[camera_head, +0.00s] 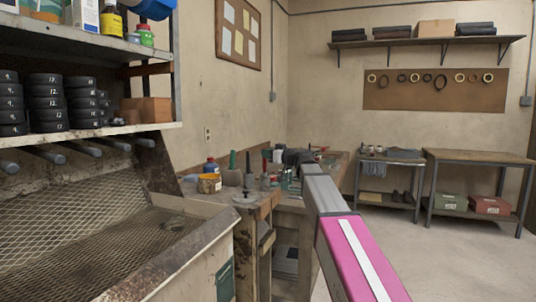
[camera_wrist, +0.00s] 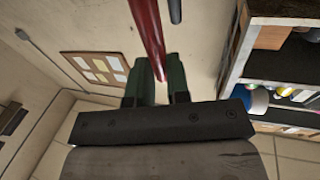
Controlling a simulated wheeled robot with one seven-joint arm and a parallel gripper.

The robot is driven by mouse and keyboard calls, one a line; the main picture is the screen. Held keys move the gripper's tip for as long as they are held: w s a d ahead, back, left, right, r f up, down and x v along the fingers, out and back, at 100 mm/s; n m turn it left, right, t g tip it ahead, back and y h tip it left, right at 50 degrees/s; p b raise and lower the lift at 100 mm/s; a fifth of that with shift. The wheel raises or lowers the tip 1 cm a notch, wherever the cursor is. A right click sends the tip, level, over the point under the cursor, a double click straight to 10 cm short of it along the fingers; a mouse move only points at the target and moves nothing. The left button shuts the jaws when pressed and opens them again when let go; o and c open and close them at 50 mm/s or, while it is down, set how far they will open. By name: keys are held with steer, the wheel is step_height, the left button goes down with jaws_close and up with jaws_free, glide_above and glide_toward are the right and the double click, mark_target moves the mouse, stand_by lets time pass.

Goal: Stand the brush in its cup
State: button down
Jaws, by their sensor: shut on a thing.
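My gripper (camera_wrist: 156,78) shows green fingers in the wrist view, closed around a long dark red handle (camera_wrist: 147,32), which I take to be the brush. The handle runs up out of the top of the picture, so its far end is hidden there. In the head view my arm reaches over the workbench, and the dark gripper (camera_head: 294,157) is small, with a bit of red at its left. A small grey cup (camera_head: 233,178) stands on the bench left of the gripper; I cannot tell whether it is the brush's cup.
A yellow-labelled jar (camera_head: 209,184) and a blue bottle (camera_head: 211,167) stand on the cluttered workbench (camera_head: 262,207). A mesh-lined basin (camera_head: 100,225) and a shelf of black rolls (camera_head: 45,103) are at the left. Open floor (camera_head: 455,255) lies at the right.

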steer(key=c, duration=1)
jaws_free()
steer(key=v, duration=1.1)
steer(key=s+d+f+m+g+h, duration=0.1)
steer(key=s+f+m+g+h, duration=0.15)
steer(key=f, duration=0.85)
steer(key=s+d+f+m+g+h, duration=0.1)
steer(key=s+f+h, duration=0.15)
steer(key=f, duration=0.95)
steer(key=s+d+f+m+g+h, duration=0.15)
steer(key=s+f, duration=0.25)
steer(key=f, duration=0.7)
steer(key=s+d+f+m+g+h, duration=0.2)
steer(key=s+d+f, duration=0.1)
steer(key=s+f, duration=0.2)
steer(key=s+d+f+m+g+h, duration=0.2)
steer(key=s+d+f+h, duration=0.1)
steer(key=s+f, duration=0.3)
steer(key=s+d+f+m+g+h, duration=0.1)
steer(key=s+d+f+h, duration=0.2)
steer(key=s+f, duration=0.3)
steer(key=shift+s+d+f+m+g, duration=0.1)
steer(key=shift+d+f+m+g, duration=0.1)
steer(key=shift+f, duration=0.6)
steer(key=shift+s+d+f+m+g, duration=0.1)
steer(key=shift+f+m+g, duration=0.1)
steer(key=shift+f, duration=0.65)
